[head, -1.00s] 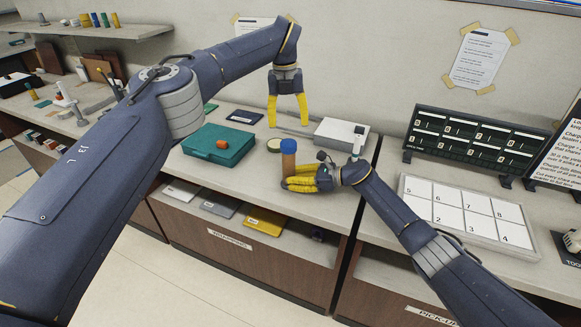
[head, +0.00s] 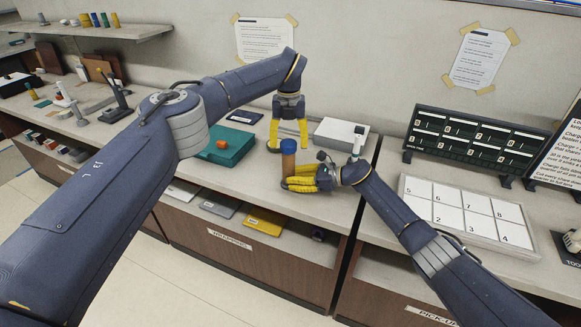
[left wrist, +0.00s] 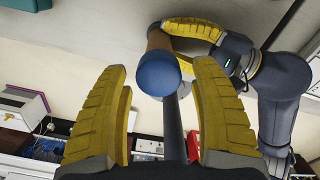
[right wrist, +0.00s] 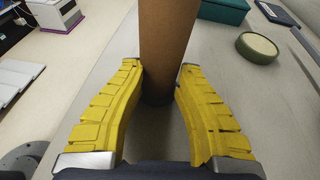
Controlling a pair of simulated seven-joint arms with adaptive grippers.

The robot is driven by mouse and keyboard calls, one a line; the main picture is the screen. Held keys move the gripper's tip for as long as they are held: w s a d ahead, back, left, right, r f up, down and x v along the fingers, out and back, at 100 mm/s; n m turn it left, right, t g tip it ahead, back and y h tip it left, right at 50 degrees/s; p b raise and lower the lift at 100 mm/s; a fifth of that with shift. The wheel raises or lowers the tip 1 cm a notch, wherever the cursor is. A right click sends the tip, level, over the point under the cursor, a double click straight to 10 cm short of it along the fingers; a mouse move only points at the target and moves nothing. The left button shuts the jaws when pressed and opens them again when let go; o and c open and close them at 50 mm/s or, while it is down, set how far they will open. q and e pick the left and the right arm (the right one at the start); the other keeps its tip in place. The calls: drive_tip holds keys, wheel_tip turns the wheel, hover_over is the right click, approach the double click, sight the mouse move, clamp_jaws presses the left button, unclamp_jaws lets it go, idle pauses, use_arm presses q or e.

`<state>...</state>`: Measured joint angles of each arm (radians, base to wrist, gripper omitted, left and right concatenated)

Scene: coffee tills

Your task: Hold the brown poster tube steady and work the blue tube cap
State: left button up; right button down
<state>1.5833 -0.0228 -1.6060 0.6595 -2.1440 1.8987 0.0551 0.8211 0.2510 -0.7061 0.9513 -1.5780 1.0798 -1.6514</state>
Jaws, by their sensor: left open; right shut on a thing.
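The brown poster tube (head: 288,162) stands upright on the counter with the blue tube cap (head: 288,146) on its top end. My right gripper (head: 288,184) is shut around the lower part of the tube; the tube (right wrist: 166,45) also shows between its yellow fingers in the right wrist view. My left gripper (head: 288,147) is open and points down, its fingertips about level with the cap. In the left wrist view the cap (left wrist: 158,73) lies just beyond and between the open fingers, apart from them. The cap is out of the right wrist view.
A teal box (head: 226,148) with an orange item on it is left of the tube. A white box (head: 340,134) is behind to the right. A green round tin (right wrist: 258,47) is near the tube. A numbered board (head: 468,209) lies at right.

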use_arm(q)
drive_tip(key=shift+f, duration=0.55)
drive_tip(key=shift+o, duration=0.2)
drive_tip(key=c, duration=1.4)
drive_tip(key=shift+o, duration=0.2)
drive_tip(key=shift+r, duration=0.4)
drive_tip(key=shift+r, duration=2.5)
drive_tip(key=w+a+r, duration=0.1)
drive_tip(key=a+r, duration=0.5)
drive_tip(key=shift+w, duration=0.2)
